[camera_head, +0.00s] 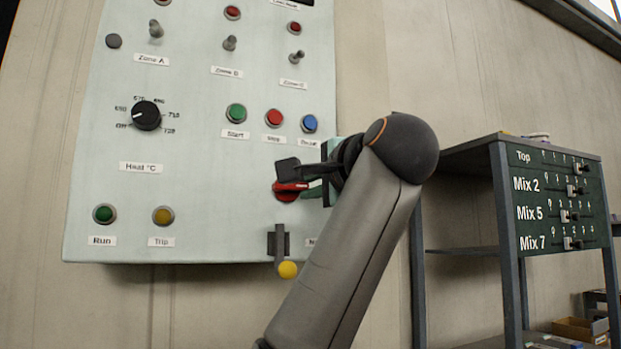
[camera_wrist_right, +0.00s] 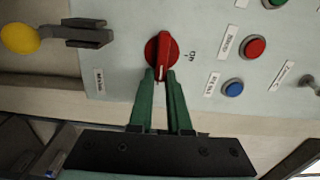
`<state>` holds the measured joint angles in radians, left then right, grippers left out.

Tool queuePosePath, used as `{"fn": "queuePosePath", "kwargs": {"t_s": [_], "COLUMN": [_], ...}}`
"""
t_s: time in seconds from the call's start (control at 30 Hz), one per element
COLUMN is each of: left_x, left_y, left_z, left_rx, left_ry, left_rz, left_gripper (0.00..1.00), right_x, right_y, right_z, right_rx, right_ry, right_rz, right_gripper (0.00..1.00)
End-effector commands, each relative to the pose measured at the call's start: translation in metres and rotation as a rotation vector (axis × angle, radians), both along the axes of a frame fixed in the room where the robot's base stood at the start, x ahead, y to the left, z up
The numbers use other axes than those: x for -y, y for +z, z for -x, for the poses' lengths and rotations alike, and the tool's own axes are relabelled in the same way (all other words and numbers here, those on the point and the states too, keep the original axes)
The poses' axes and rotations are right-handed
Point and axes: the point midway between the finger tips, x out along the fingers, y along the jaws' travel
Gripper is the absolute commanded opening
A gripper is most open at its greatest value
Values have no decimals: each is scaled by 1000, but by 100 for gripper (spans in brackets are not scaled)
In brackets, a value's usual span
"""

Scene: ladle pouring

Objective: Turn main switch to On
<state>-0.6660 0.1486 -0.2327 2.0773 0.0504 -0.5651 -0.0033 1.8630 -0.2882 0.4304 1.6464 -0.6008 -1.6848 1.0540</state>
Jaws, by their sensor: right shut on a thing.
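The main switch is a red rotary knob (camera_head: 287,191) low on the right side of the pale control panel (camera_head: 190,195). It also shows in the right wrist view as a red knob (camera_wrist_right: 160,50) with a pale mark at its end. A label reading "On" (camera_wrist_right: 193,53) is beside it there. My right gripper (camera_head: 305,178) reaches it from the right. Its two green fingers (camera_wrist_right: 162,85) are shut on the handle of the red knob. In the head view the gripper partly covers the knob. My left gripper is not in view.
A lever with a yellow ball (camera_head: 288,270) hangs just below the knob. Green Start, red and blue buttons (camera_head: 310,123) are just above the gripper. A dark shelf rack (camera_head: 505,215) with sliders stands to the right.

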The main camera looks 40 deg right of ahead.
Motion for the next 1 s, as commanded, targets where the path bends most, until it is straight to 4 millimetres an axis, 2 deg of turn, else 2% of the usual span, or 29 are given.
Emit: {"fn": "queuePosePath", "kwargs": {"t_s": [0.63,0.67,0.7,0.9,1.0], "left_x": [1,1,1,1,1], "left_y": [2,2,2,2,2], "left_z": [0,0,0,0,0], "left_rx": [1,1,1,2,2], "left_ry": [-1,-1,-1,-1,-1], "left_rz": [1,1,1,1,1], "left_gripper": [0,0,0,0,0], "right_x": [-1,-1,-1,-1,-1], "right_y": [-1,-1,-1,-1,-1], "right_z": [-1,-1,-1,-1,0], "right_rx": [12,12,12,12,12], "right_ry": [4,4,4,2,2], "right_rz": [-52,-52,-51,-50,-50], "right_gripper": [0,17,22,44,46]}}
